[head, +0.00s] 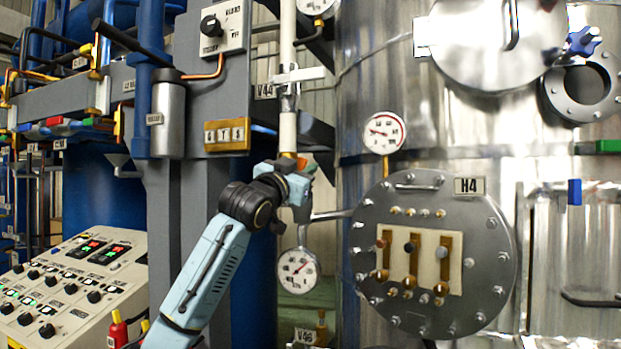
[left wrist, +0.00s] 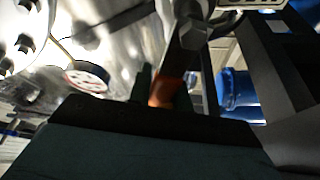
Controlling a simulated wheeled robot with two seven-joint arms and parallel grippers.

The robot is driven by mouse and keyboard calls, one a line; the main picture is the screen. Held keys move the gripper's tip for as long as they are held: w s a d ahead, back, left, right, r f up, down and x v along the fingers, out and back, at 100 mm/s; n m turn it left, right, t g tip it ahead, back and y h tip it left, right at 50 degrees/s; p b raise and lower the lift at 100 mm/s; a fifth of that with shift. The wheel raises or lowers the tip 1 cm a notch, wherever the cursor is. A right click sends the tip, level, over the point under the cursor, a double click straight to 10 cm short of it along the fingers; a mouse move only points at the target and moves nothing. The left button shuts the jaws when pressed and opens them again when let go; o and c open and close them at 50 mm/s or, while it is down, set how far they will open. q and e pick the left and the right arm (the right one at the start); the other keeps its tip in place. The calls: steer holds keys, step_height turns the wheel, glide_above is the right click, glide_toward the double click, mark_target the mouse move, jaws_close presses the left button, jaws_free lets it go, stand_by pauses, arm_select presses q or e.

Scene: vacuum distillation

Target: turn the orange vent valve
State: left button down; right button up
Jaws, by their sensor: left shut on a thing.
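The orange vent valve (left wrist: 164,92) shows in the left wrist view as a small orange piece between my dark fingers, below a grey metal fitting. In the head view only a bit of orange (head: 302,162) shows at the gripper, at the lower end of the white vertical pipe (head: 288,135). My left gripper (head: 297,183) is shut on this orange piece. The light blue wrist and the fingers hide most of the valve, so its handle angle cannot be told. My right gripper is not in view.
A round gauge (head: 297,270) hangs just below my left gripper, and another gauge (head: 384,132) is to its right. The steel vessel with the H4 flange (head: 434,305) fills the right side. A control panel (head: 75,285) stands at the lower left.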

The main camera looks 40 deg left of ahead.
arm_select(q)
steer(key=shift+s+a+r+n+y, duration=0.1)
steer(key=shift+a+n+y, duration=0.35)
steer(key=shift+n, duration=0.45)
steer(key=shift+s+a+n+y, duration=0.1)
steer(key=shift+a+n+y, duration=0.35)
steer(key=shift+n, duration=0.45)
steer(key=shift+y, duration=0.3)
steer(key=c, duration=1.3)
jaws_free()
steer(key=b+v, duration=0.5)
steer(key=v, duration=0.8)
steer(key=shift+s+d+b, duration=0.1)
steer(key=shift+s+b, duration=0.15)
steer(key=shift+b, duration=0.05)
